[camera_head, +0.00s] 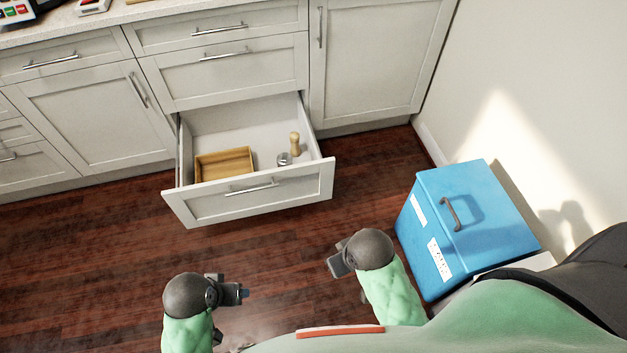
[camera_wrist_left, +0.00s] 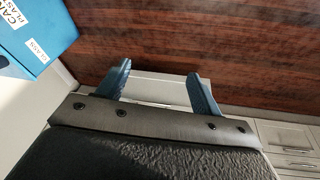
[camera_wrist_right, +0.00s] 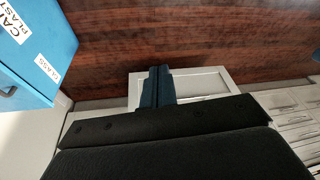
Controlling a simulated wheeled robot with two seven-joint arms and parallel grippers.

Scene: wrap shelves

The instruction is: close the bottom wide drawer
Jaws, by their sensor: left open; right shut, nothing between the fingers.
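The bottom wide drawer (camera_head: 270,196) is pulled out from the white cabinet in the head view, its front facing me with a metal handle (camera_head: 251,188). Inside are a wooden tray (camera_head: 224,164), a wooden pepper-mill-like item (camera_head: 295,144) and a small metal item (camera_head: 284,159). My left gripper (camera_head: 243,292) is open and empty, in front of and below the drawer front in the picture. My right gripper (camera_head: 336,265) is shut and empty, in front of the drawer's right end. Both are apart from the drawer. In the left wrist view the left fingers (camera_wrist_left: 159,82) are spread.
A blue lidded bin (camera_head: 470,220) with white labels stands on the right by the wall. Other drawers and cabinet doors (camera_head: 100,122) are shut. The dark wood floor (camera_head: 110,235) between me and the drawer is clear.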

